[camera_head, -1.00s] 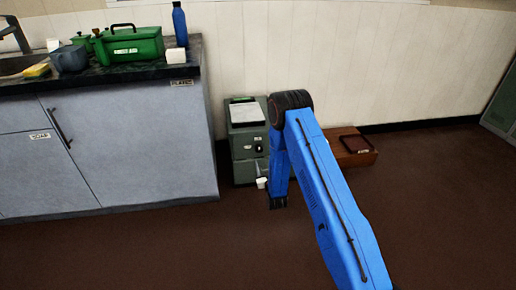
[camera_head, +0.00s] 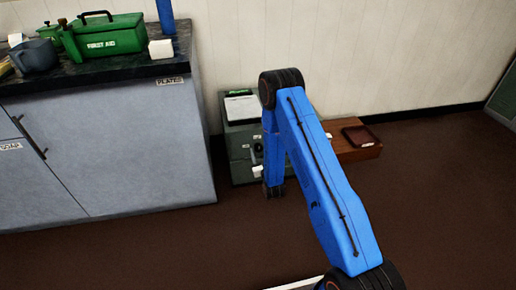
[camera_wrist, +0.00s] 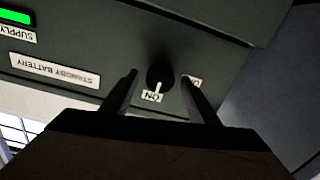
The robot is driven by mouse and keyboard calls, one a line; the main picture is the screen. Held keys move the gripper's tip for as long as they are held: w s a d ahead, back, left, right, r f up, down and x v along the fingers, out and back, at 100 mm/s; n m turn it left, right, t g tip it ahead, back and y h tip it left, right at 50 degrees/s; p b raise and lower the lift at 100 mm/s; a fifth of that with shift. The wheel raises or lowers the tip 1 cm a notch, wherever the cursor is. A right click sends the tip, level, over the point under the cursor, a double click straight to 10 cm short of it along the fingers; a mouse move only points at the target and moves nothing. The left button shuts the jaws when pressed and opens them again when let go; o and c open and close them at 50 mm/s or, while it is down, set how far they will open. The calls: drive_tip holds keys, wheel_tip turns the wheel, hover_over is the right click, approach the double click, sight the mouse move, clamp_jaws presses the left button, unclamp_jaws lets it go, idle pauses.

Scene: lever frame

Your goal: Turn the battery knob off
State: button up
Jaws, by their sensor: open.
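The battery knob (camera_wrist: 160,75) is round and black with a white pointer. It is on the face of a grey-green box, upside down in the wrist view. The pointer points at the "ON" label (camera_wrist: 152,97). A second, partly covered label (camera_wrist: 194,82) sits to its right. A "STANDBY BATTERY" plate (camera_wrist: 54,70) is at left. My gripper (camera_wrist: 160,78) is open, with one finger on each side of the knob in the picture; contact cannot be told. In the head view, the box (camera_head: 239,139) stands on the floor, partly behind my arm; my fingers cannot be made out there.
A grey counter (camera_head: 110,150) stands left of the box, bearing a green first aid box (camera_head: 103,38). A low brown wooden piece (camera_head: 350,150) with a dark tray is to the right. A green "SUPPLY" light (camera_wrist: 14,17) shows on the box. Floor in front is open.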

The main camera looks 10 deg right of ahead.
drive_tip(key=shift+w, duration=0.1)
drive_tip(key=c, duration=1)
drive_tip(key=shift+c, duration=0.2)
